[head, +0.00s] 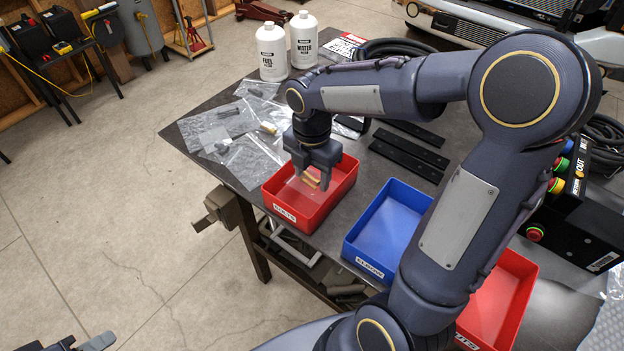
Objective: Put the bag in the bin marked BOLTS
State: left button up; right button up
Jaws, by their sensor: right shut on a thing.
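My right gripper (313,186) points down over the left red bin (330,203). It is shut on a clear bag (311,181) with brass-coloured pieces, which hangs at or just inside the bin's opening; I cannot tell whether it touches the floor. The label (284,212) on that bin's front is small and looks like BOLTS. A blue bin (387,227) stands to its right. Another red bin (504,297), its label ending in UTS, is partly hidden by my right arm. Part of my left gripper (80,343) shows at the bottom left, cut off by the picture edge.
Several clear bags of parts (235,168) lie on the dark table (200,103) left of the bins. Two white bottles (272,52) stand at the back. Black flat bars (408,158) lie behind the blue bin. A black button box (575,215) stands at the right.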

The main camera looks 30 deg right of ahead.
aim_at(312, 183)
jog(key=shift+w+d+f, duration=0.15)
jog(key=shift+w+f, duration=0.05)
jog(key=shift+f, duration=0.15)
jog(key=shift+w+d+f, duration=0.1)
jog(key=shift+w+f, duration=0.05)
jog(key=shift+f, duration=1.55)
jog(key=shift+f, duration=0.25)
jog(key=o, duration=1)
jog(key=shift+r, duration=0.1)
